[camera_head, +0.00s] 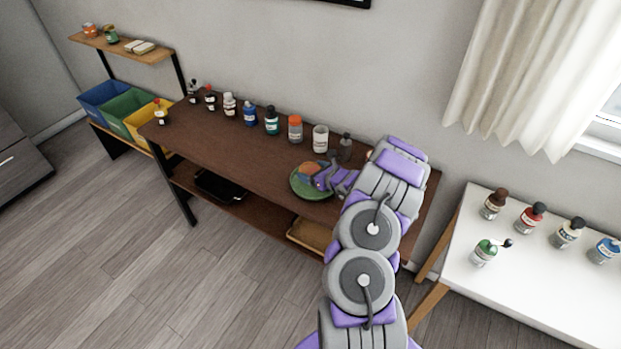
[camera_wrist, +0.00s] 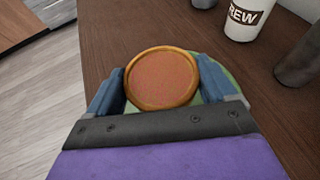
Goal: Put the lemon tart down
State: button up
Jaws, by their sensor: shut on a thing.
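The lemon tart (camera_wrist: 162,78) is a round pastry with a golden rim and an orange-brown filling. My gripper (camera_wrist: 160,88) is shut on it, with one blue-grey finger on each side. A green plate (camera_wrist: 216,74) lies under and behind the tart in the wrist view. In the head view my gripper (camera_head: 326,178) is low over the green plate (camera_head: 311,193) on the dark brown table (camera_head: 215,138), and the tart (camera_head: 308,170) shows at its tip. I cannot tell whether the tart touches the plate.
Several bottles line the table's back edge, including an orange-capped one (camera_head: 295,128) and a white cup (camera_head: 320,138), close to my gripper. A white table (camera_head: 540,290) with more bottles stands at right. Coloured bins (camera_head: 128,108) stand at left.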

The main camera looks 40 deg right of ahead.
jog(key=shift+w+a, duration=0.35)
jog(key=shift+w, duration=0.2)
notch_tip(320, 180, down, 3)
jog(key=shift+w+d+f+b, duration=0.1)
jog(key=shift+w+f+b, duration=0.05)
jog(key=shift+b, duration=0.5)
jog(key=shift+d+f, duration=0.15)
jog(key=shift+f, duration=0.05)
jog(key=o, duration=0.7)
jog(key=shift+o, duration=0.9)
jog(key=shift+r, duration=0.1)
